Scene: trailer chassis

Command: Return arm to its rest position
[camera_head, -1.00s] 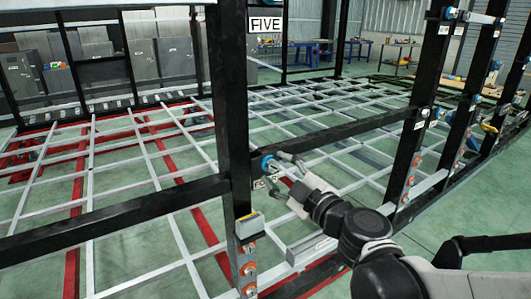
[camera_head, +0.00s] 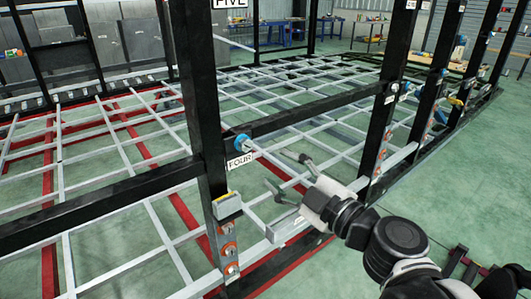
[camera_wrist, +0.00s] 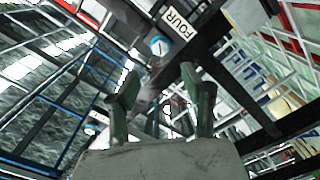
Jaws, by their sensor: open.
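My arm (camera_head: 395,245) reaches in from the lower right of the head view. My gripper (camera_head: 288,174) is open and empty, with its two fingers spread apart. It is to the right of the black post (camera_head: 198,100) and apart from the blue round part (camera_head: 242,143) there. In the wrist view my gripper (camera_wrist: 158,78) also shows spread fingers with nothing between them. The blue part (camera_wrist: 158,45) and the FOUR label (camera_wrist: 178,24) are beyond the fingertips.
The FOUR label (camera_head: 241,160) is on the frame beside the post. A grey box (camera_head: 227,205) and orange round parts (camera_head: 229,250) are lower on the post. A black crossbar (camera_head: 310,112) runs behind my gripper. Green floor (camera_head: 450,190) is open at the right.

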